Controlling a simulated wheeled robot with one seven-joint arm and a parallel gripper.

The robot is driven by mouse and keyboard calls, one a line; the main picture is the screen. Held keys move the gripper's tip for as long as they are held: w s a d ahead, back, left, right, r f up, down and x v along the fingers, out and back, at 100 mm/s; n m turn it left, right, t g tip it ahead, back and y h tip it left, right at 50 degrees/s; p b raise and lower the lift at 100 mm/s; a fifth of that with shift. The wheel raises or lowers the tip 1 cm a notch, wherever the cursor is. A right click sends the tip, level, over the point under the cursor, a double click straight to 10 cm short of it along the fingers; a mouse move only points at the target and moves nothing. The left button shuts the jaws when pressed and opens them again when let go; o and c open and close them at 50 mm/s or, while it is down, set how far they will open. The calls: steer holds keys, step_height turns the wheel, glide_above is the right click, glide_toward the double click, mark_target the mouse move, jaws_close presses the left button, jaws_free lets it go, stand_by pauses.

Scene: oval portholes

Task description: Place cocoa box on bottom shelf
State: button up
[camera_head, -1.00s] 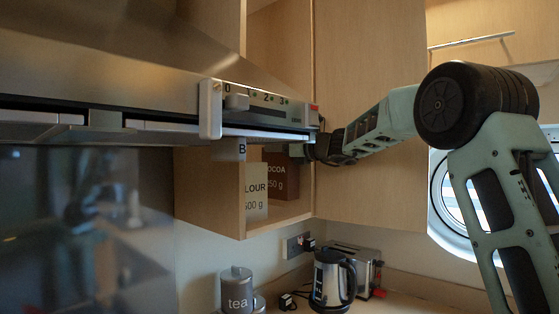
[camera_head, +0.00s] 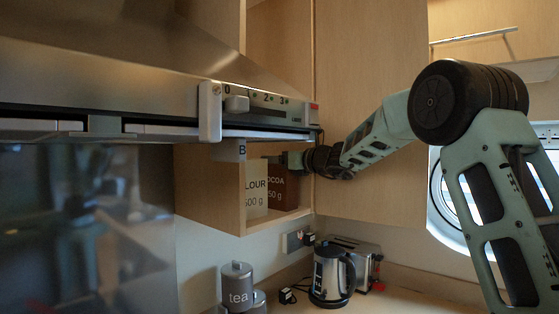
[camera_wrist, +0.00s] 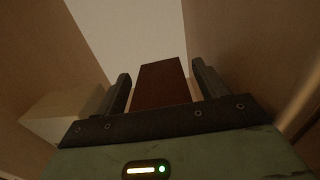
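The cocoa box (camera_head: 285,189) is a dark brown box labelled "OCOA" and "50 g". It stands upright in the wall cupboard's bottom compartment, its base at the bottom shelf (camera_head: 265,222), beside the pale flour box (camera_head: 256,190). My gripper (camera_head: 287,160) reaches in from the right at the top of the cocoa box. In the wrist view, the box (camera_wrist: 161,84) lies between my two fingers (camera_wrist: 162,82), with narrow gaps at both sides, so my gripper looks slightly open around it. The fingertips are hard to see in the head view.
The range hood (camera_head: 150,95) covers the upper part of the cupboard on the left. The open cupboard door (camera_head: 370,60) stands to the right, close to my arm. A kettle (camera_head: 330,275), toaster (camera_head: 362,262) and tea canister (camera_head: 237,285) stand on the counter below.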

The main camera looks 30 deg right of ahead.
steer(key=shift+r, duration=0.1)
steer(key=b+v, duration=0.4)
steer(key=v, duration=0.8)
steer(key=shift+b, duration=0.4)
